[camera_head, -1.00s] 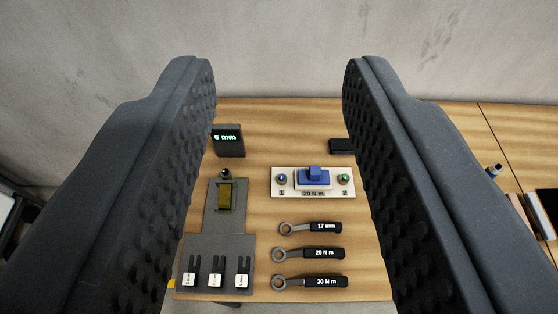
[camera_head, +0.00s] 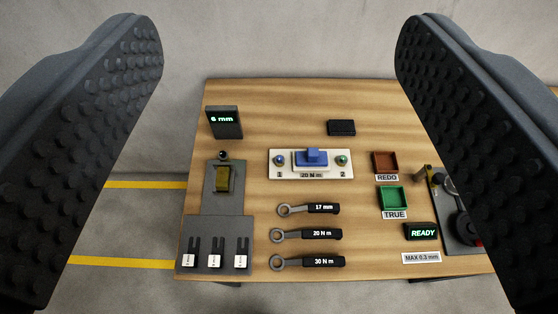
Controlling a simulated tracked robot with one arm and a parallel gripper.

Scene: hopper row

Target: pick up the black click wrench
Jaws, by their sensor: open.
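Three wrenches with grey ring ends and black handles lie in a column on the wooden table. They are labelled 17 mm (camera_head: 322,208), 20 N m (camera_head: 322,234) and 30 N m (camera_head: 323,261), from back to front. Their rings point left. They look alike in colour, and I cannot tell from looks which one is the click wrench. My gripper (camera_head: 279,55) is wide open and empty, with one dark studded finger at each side of the picture. The wrenches show in the gap between the fingers, apart from both.
A white plate (camera_head: 276,172) with a blue block and numbered studs lies behind the wrenches. A grey slotted rack (camera_head: 212,262) stands left. Red (camera_head: 396,161) and green (camera_head: 406,198) trays and a READY display (camera_head: 422,231) are right. The table's front edge is near the wrenches.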

